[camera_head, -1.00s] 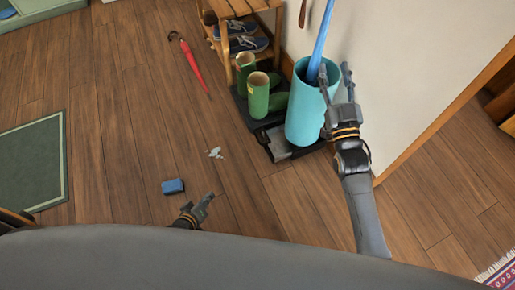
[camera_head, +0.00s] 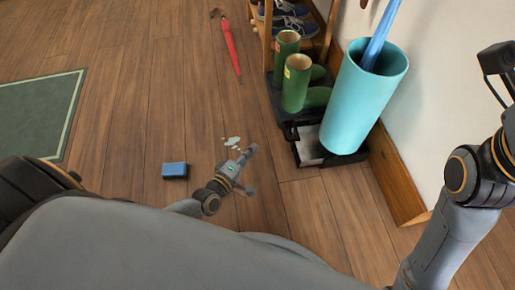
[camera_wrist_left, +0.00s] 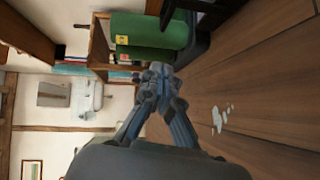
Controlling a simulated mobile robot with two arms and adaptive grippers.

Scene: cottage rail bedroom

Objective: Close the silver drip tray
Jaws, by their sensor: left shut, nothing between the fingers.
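The silver drip tray (camera_head: 308,146) sticks out at floor level from the front of a black base, in front of the teal umbrella stand (camera_head: 362,98). Its back part is hidden under the stand. My left gripper (camera_head: 249,152) is low over the floor, left of the tray and apart from it. In the left wrist view its fingers (camera_wrist_left: 160,75) are together with nothing between them. My right arm rises at the right edge of the head view; its fingertips are out of the picture.
Green boots (camera_head: 296,82) stand on the black base behind the tray, beside a wooden shoe rack. A small puddle (camera_head: 232,141) and a blue block (camera_head: 174,170) lie on the floor to the left. A red umbrella (camera_head: 231,47) lies farther back. Floor in front of the tray is clear.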

